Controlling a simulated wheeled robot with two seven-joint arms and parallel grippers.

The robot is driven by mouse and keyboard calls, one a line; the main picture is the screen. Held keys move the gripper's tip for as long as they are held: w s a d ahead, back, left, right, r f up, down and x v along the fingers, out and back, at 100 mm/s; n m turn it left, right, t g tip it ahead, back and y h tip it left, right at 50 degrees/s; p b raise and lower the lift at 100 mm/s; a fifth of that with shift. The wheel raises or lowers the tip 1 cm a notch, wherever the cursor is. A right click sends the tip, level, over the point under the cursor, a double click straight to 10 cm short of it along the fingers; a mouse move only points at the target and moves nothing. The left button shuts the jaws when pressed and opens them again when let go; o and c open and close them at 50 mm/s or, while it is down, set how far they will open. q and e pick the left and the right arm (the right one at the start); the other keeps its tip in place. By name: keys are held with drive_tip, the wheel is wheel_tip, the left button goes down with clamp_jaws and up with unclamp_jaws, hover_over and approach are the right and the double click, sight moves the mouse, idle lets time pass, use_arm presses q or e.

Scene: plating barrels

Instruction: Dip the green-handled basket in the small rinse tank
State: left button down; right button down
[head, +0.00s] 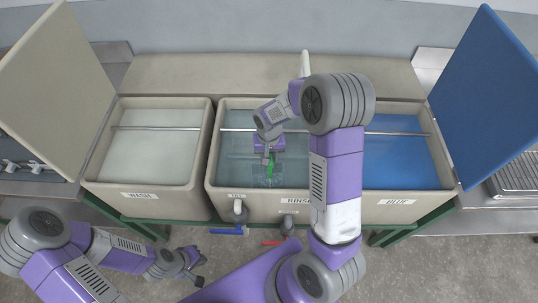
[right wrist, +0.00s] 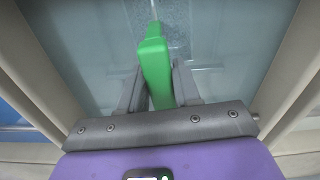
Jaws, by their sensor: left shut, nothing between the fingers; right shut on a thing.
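My right gripper (head: 268,150) is shut on the green handle (right wrist: 155,68) and points down over the rinse tank (head: 222,203), the middle one, labelled RINSE. The green handle also shows in the head view (head: 271,166). Below it the basket (head: 268,182) shows faintly against the grey-blue water near the front wall; it looks to be in the water, but how deep is hard to tell. My left gripper (head: 196,272) is shut and empty, low in front of the tanks over the floor. My right arm hides part of the rinse tank's right side.
A wash tank (head: 103,187) with pale liquid stands left, with a raised beige lid (head: 58,75). A tank with blue liquid (head: 402,155) is right, with a raised blue lid (head: 487,95). Thin rods cross the tanks. Blue-handled (head: 228,231) and red-handled valves sit below the rinse tank.

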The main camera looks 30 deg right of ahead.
drive_tip(key=shift+r+p, duration=0.7)
drive_tip(key=shift+r, duration=0.4)
drive_tip(key=shift+f+b, duration=0.95)
drive_tip(key=shift+f, duration=0.2)
wheel_tip(320, 180, up, 34)
drive_tip(key=p, duration=2.3)
drive_tip(key=shift+f, duration=0.2)
